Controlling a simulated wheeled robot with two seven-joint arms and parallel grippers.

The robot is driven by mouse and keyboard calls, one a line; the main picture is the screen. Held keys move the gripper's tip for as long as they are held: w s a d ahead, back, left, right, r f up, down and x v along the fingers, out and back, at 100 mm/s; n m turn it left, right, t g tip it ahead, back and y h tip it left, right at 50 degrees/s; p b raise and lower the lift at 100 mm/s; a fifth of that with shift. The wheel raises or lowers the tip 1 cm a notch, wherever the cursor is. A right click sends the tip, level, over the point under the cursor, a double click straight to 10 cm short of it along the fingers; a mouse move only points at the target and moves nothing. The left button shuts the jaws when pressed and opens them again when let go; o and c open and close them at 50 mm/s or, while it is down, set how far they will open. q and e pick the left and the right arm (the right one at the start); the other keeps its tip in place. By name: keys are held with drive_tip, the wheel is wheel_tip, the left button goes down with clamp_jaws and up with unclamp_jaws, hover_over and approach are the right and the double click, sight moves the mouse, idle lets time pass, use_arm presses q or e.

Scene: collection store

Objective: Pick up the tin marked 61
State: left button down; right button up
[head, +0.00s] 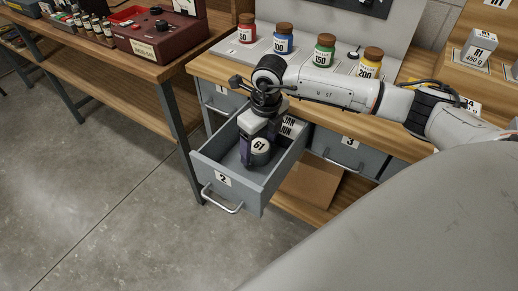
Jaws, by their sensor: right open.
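The tin marked 61 (260,153) is dark with a round white label and stands in the pulled-out grey drawer marked 2 (236,190). My right gripper (259,139) points down into this drawer, right at the top of the tin. It is open. Its fingertips are hard to make out against the tin, so I cannot tell whether they touch it. My left gripper is not in view.
Jars with red, blue, green and yellow labels, such as the green one (324,52), stand on the bench behind my right arm. Closed drawer 3 (347,148) is to the right. A cardboard box (312,184) lies below. The floor (90,190) at left is clear.

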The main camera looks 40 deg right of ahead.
drive_tip(key=shift+f, duration=0.1)
drive_tip(key=c, duration=1.2)
